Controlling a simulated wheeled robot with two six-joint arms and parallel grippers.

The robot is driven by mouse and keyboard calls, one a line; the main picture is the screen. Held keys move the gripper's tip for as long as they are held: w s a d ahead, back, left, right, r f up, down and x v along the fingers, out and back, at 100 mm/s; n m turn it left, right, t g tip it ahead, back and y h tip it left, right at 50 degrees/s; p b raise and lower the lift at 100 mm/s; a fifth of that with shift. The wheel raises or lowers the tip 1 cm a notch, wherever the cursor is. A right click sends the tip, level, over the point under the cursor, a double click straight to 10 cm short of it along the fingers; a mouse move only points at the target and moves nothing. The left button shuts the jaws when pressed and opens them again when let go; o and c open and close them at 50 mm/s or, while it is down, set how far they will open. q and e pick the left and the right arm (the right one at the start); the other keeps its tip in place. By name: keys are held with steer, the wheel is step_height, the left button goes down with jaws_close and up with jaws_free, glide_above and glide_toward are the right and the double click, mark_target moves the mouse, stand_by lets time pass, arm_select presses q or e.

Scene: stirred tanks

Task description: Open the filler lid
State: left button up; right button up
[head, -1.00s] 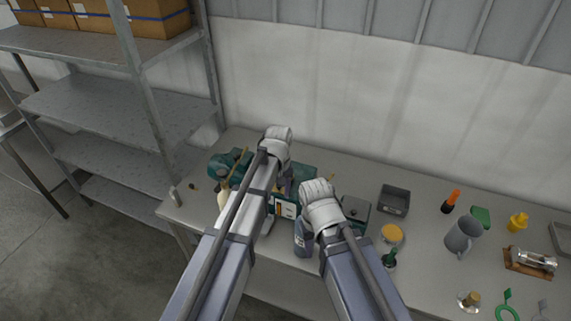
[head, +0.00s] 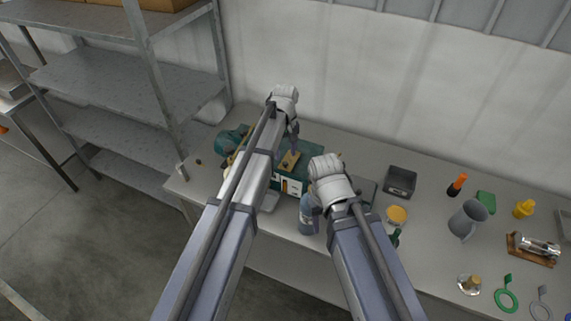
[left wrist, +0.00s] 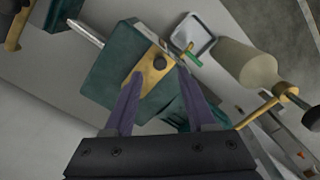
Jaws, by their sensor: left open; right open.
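A dark green box (head: 311,157) stands on the bench, with a brass plate (head: 288,162) on its top. In the left wrist view the brass plate (left wrist: 139,88) carries a round dark knob (left wrist: 160,62) on the green box (left wrist: 105,75). I take this plate to be the filler lid; it lies flat on the box. My left gripper (left wrist: 159,72) is open over the plate, one fingertip to each side of the knob in the picture. I cannot tell whether they touch. My right gripper (head: 322,200) is above the bench right of the box; its fingers are largely hidden.
A blue-grey bottle (head: 307,222) stands close below my right gripper. A dark tray (head: 400,181), a yellow-lidded jar (head: 396,216) and a grey jug (head: 466,220) stand to the right. A wall rises behind the bench; a metal shelf (head: 120,90) stands left.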

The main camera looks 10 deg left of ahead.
mark_target(285, 163)
arm_select(q)
step_height(285, 163, down, 4)
steer(key=b, duration=0.3)
steer(key=shift+f, duration=0.1)
steer(key=shift+c, duration=0.3)
jaws_close()
stand_by(0.9)
